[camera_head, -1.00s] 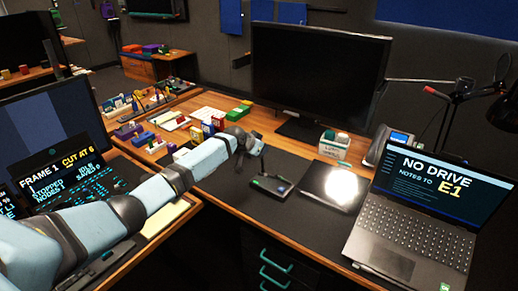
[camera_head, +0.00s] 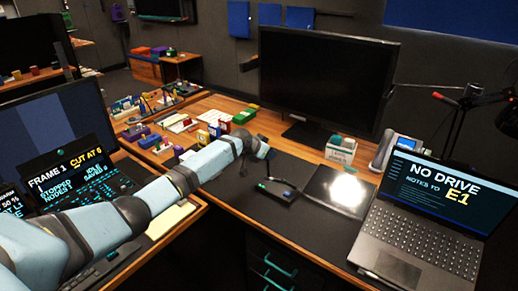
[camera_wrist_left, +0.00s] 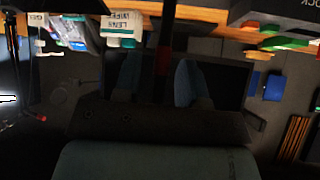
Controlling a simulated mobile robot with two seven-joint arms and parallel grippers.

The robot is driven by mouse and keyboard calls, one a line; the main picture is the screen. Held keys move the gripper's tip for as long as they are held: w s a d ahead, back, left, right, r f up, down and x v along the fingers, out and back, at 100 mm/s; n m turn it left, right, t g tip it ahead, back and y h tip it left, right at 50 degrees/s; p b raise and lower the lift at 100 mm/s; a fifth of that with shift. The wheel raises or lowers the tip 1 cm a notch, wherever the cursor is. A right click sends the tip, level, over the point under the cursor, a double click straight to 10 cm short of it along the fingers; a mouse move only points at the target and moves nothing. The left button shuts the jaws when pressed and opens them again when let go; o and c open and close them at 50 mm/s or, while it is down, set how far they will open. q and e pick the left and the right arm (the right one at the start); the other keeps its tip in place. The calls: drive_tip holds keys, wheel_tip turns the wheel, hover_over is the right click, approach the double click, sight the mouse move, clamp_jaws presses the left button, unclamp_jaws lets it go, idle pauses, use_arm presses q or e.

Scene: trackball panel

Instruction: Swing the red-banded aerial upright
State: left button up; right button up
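A small black box with a green light (camera_head: 276,190) lies on the dark desk mat in the head view. A dark upright-looking bar with a red band, the red-banded aerial (camera_wrist_left: 163,60), shows in the left wrist view. My left gripper (camera_head: 268,154) is just above the back of the box in the head view. In the left wrist view its two bluish fingers (camera_wrist_left: 158,82) stand apart, one on each side of the aerial, with a gap at least on the left side. The aerial is too thin and dark to judge its tilt in the head view. My right gripper is out of view.
A large black monitor (camera_head: 325,80) stands behind. A flat dark panel with a bright reflection (camera_head: 338,190) lies right of the box, and an open laptop (camera_head: 425,215) is further right. Coloured blocks crowd the back left.

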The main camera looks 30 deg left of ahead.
use_arm(q)
drive_tip(key=v, duration=1.3)
drive_tip(key=shift+p, duration=0.4)
